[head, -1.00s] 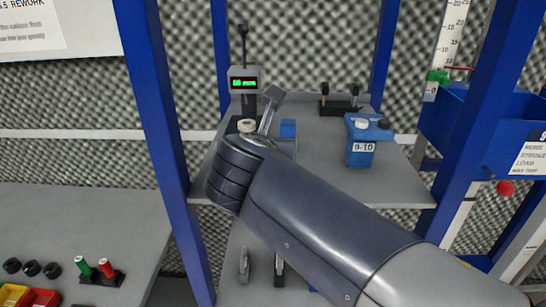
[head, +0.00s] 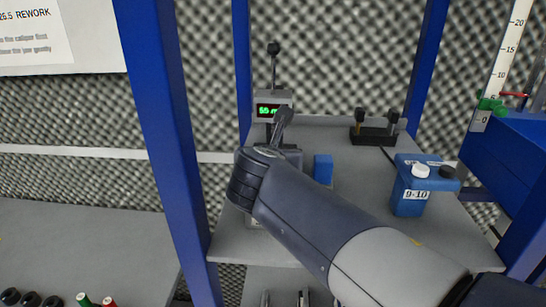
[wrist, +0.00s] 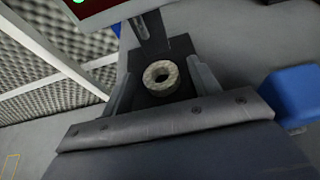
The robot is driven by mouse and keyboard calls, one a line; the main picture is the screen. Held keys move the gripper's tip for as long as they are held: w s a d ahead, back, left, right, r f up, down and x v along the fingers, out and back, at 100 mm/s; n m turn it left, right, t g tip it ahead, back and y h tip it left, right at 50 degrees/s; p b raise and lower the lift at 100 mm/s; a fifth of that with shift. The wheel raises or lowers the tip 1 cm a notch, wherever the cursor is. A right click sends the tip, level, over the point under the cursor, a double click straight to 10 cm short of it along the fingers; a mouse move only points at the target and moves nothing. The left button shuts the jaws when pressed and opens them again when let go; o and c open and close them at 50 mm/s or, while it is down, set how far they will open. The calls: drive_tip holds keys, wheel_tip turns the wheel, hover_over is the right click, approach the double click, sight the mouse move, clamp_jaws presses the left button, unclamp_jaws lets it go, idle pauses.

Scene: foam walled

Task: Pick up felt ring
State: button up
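The felt ring (wrist: 163,91) is a small, thick, pale grey-beige ring with a round hole. In the wrist view it lies on a dark surface at the foot of the gauge. My gripper (wrist: 162,72) is open, with one finger to the left of the ring and one to the right, and a gap shows on each side. In the head view my arm hides the ring, and only part of my gripper (head: 281,126) shows in front of the gauge.
The gauge (head: 272,106) with a green-lit display stands behind my gripper. A small blue block (head: 323,169) is close on the right, also large in the wrist view (wrist: 295,97). A blue box marked 9-10 (head: 410,190) stands farther right. Blue posts (head: 165,130) frame the shelf.

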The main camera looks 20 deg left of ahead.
drive_tip(key=c, duration=1.1)
drive_tip(key=shift+r, duration=0.1)
